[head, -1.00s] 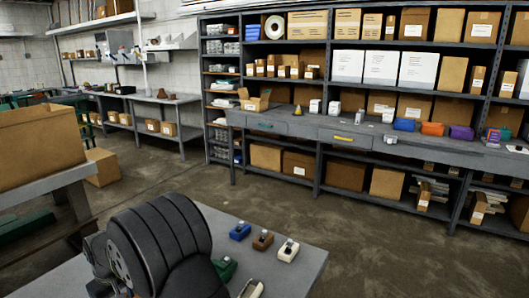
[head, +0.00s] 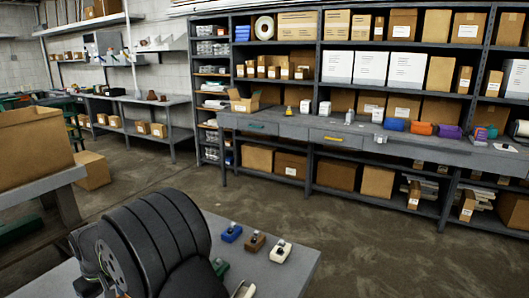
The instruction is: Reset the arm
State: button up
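My arm (head: 150,245), black and ribbed, shows at the lower left of the head view, over a grey table (head: 285,262). My gripper is not in view. On the table beside the arm stand small tape-dispenser-like items: a blue one (head: 231,233), a brown one (head: 255,242) and a white one (head: 281,252). A green one (head: 220,267) and another pale one (head: 244,290) are partly hidden or cut off by the arm and the frame edge.
A long shelving unit (head: 320,140) with boxes and a grey workbench runs along the back. A large cardboard box (head: 35,145) stands on a table at the left. A carton (head: 92,170) sits on the floor. The concrete floor (head: 300,215) between is open.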

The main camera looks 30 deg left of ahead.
notch_tip(320, 180, up, 6)
jog(key=f, duration=1.2)
jog(key=shift+a+f, duration=0.1)
jog(key=shift+a, duration=0.4)
notch_tip(320, 180, up, 4)
jog(key=w+d+r+m, duration=0.3)
jog(key=w+d+m, duration=0.3)
jog(key=w+d, duration=0.25)
jog(key=w+d+r+m+t+h, duration=0.1)
jog(key=w+d+r+m, duration=0.2)
jog(key=w+d+m, duration=0.55)
jog(key=w+d+r+m, duration=0.4)
jog(key=w+d, duration=0.2)
jog(key=w, duration=0.4)
jog(key=shift+n, duration=0.25)
jog(key=shift+s+a+f, duration=0.25)
jog(key=shift+a+f, duration=0.25)
jog(key=shift+a, duration=0.2)
jog(key=shift+s+a+f, duration=0.25)
jog(key=shift+a+f, duration=0.25)
jog(key=shift+a, duration=0.15)
jog(key=shift+s+a+f, duration=0.25)
jog(key=shift+a+f, duration=0.25)
jog(key=shift+a, duration=0.2)
